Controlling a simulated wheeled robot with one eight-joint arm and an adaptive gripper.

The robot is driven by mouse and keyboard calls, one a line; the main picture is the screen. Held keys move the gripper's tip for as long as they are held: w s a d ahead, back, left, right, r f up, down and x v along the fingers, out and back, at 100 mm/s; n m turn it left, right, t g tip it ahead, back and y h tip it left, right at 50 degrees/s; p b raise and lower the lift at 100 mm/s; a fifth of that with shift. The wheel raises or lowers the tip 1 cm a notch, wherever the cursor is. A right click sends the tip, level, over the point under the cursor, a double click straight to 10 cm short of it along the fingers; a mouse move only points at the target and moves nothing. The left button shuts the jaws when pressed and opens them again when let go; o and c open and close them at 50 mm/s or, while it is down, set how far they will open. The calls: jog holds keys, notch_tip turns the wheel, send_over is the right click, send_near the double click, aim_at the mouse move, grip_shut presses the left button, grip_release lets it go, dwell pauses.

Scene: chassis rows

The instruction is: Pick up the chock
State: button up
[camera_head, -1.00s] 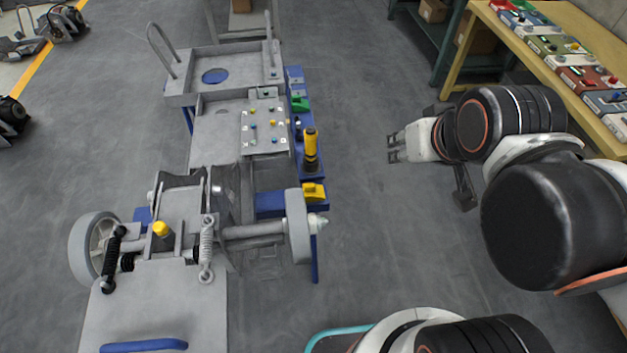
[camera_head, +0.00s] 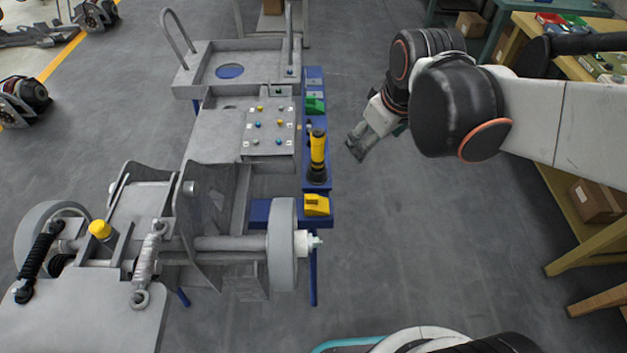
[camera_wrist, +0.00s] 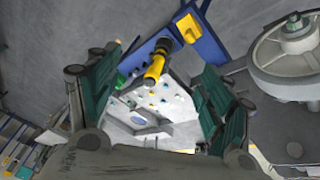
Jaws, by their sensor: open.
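A yellow wedge-shaped block (camera_head: 316,205), which looks like the chock, sits on a blue side shelf (camera_head: 260,212) just behind the near right wheel (camera_head: 283,245). In the wrist view the yellow block (camera_wrist: 188,27) shows near the top, on the blue shelf. My gripper (camera_head: 355,149) is open and empty, in the air to the right of the shelf, beyond the block and apart from it. In the wrist view its two green-padded fingers stand wide apart, with the yellow-and-black tool (camera_wrist: 155,68) seen between them.
The yellow-and-black tool (camera_head: 318,155) stands upright on the shelf close to the block. A green block (camera_head: 315,105) sits farther back. The chassis (camera_head: 212,135) is to the left. Floor right of the shelf is clear; a wooden bench (camera_head: 560,180) stands at the right.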

jog(key=w+a+f+n+g, duration=0.1)
jog(key=w+a+f+n, duration=0.25)
jog(key=f, duration=0.35)
jog(key=w+a+f+n+g, duration=0.2)
jog(key=w+a+f+n, duration=0.1)
jog(key=w+f, duration=0.25)
jog(key=n+g, duration=0.1)
jog(key=n, duration=0.3)
send_over(314, 196)
notch_tip(314, 196, down, 12)
jog(key=shift+n, duration=0.25)
notch_tip(314, 196, down, 9)
jog(key=shift+s+d+b, duration=0.1)
jog(key=shift+d+b, duration=0.05)
jog(key=shift+b, duration=1.05)
notch_tip(314, 196, down, 5)
jog(key=b, duration=0.2)
jog(key=shift+b, duration=0.4)
jog(key=c, duration=1.3)
